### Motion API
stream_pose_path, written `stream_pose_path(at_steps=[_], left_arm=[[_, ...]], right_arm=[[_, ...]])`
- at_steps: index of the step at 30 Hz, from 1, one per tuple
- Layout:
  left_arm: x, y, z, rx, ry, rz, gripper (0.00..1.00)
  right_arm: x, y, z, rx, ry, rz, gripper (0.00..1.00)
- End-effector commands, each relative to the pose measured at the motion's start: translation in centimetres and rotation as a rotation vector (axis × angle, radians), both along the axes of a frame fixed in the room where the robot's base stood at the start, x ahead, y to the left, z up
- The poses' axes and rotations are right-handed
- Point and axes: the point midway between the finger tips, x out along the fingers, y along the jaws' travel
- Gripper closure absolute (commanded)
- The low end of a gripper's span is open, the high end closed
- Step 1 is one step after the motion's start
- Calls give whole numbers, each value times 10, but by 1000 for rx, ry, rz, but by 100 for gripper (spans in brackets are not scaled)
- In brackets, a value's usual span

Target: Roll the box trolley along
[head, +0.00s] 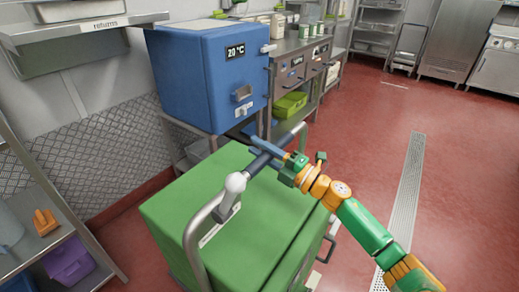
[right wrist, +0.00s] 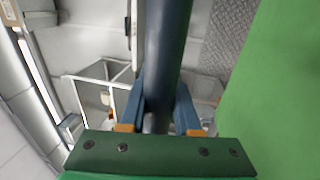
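The box trolley (head: 195,205) has a green, box-shaped body with a lidded top and a bent metal push frame at its near side. A dark blue handle bar (head: 257,165) runs across that frame; it also shows in the right wrist view (right wrist: 166,50). My right gripper (head: 268,150) reaches in from the right and is at this bar. In the right wrist view its two blue fingers (right wrist: 158,110) lie on either side of the bar, close against it, so it looks shut on the bar. My left gripper is not in view.
A blue box unit reading 20 °C (head: 195,85) stands on a metal stand just beyond the trolley. Metal counters (head: 300,45) continue behind it. A shelf with a purple bin (head: 68,262) is at left. Red floor (head: 375,135) with a drain strip (head: 405,195) is open at right.

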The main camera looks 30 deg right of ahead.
Motion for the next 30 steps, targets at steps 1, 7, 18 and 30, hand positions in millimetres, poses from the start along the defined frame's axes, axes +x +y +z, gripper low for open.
stream_pose_path(at_steps=[1, 7, 18, 30], left_arm=[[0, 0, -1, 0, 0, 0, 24], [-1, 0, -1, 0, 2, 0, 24], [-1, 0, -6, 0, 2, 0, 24], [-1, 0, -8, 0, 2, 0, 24]], right_arm=[[-1, 1, -5, -2, 8, 3, 57], [-1, 1, -4, -1, 7, 2, 41], [-26, -9, -12, -3, 11, 2, 41], [-66, -26, -17, -1, 7, 2, 41]])
